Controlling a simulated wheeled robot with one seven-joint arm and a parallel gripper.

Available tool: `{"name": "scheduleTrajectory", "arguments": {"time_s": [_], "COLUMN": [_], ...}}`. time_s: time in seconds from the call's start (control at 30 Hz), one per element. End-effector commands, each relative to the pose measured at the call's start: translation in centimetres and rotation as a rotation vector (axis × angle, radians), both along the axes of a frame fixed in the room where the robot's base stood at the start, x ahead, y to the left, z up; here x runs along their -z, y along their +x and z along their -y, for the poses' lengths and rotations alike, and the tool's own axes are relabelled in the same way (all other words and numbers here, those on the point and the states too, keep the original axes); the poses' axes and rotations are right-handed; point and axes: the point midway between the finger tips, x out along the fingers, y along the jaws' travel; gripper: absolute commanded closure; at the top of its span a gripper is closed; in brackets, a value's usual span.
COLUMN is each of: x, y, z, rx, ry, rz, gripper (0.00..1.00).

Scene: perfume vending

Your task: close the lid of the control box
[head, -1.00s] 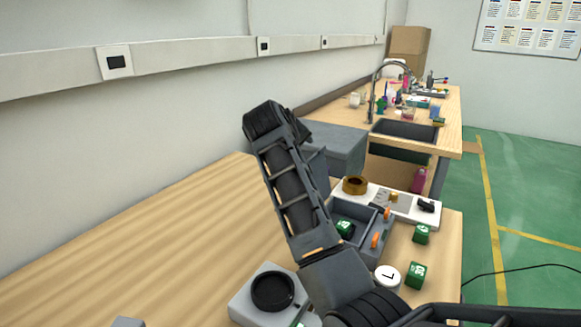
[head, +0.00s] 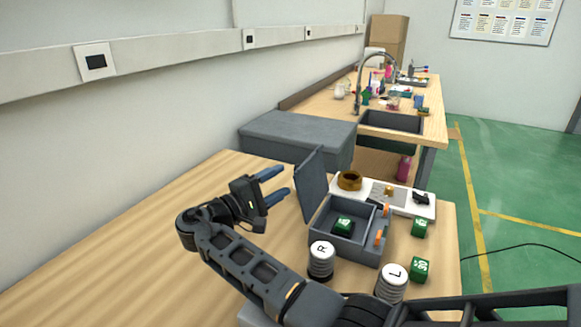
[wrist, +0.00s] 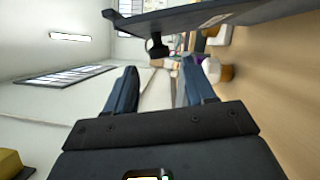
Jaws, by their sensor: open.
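The control box (head: 345,246) is a grey open box with compartments on the wooden table. Its grey lid (head: 311,186) stands up, tilted slightly, along the box's left side. A green cube (head: 343,223) lies inside the box, and orange parts (head: 379,237) show at its right side. My gripper (head: 285,180) is left of the lid, on its outer side. Its two blue-grey fingers are apart, empty and pointing right towards the lid; whether they touch it is unclear. In the wrist view, a dark panel that looks like the lid (wrist: 190,20) crosses above the open fingers (wrist: 160,64).
Knobs marked R (head: 320,260) and L (head: 391,283) stand in front of the box. Green cubes (head: 420,270) lie to its right. A white board with a brown ring (head: 349,181) is behind it. A grey block (head: 298,135) stands beyond the lid. The table at left is clear.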

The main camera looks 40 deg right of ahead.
Motion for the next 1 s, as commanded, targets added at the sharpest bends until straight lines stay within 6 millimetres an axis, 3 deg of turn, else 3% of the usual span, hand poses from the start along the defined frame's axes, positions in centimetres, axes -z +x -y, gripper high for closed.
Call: {"name": "scheduleTrajectory", "arguments": {"time_s": [0.5, 0.93, 1.0], "x": [-0.7, -0.7, -0.7], "y": [-0.4, -0.4, -0.4], "z": [6.5, 7.6, 7.6], "rx": [0.004, 0.003, 0.003], "ry": [-0.013, -0.012, -0.012], "rz": [-0.005, -0.004, -0.004], "gripper": [0.46, 0.46, 0.52]}}
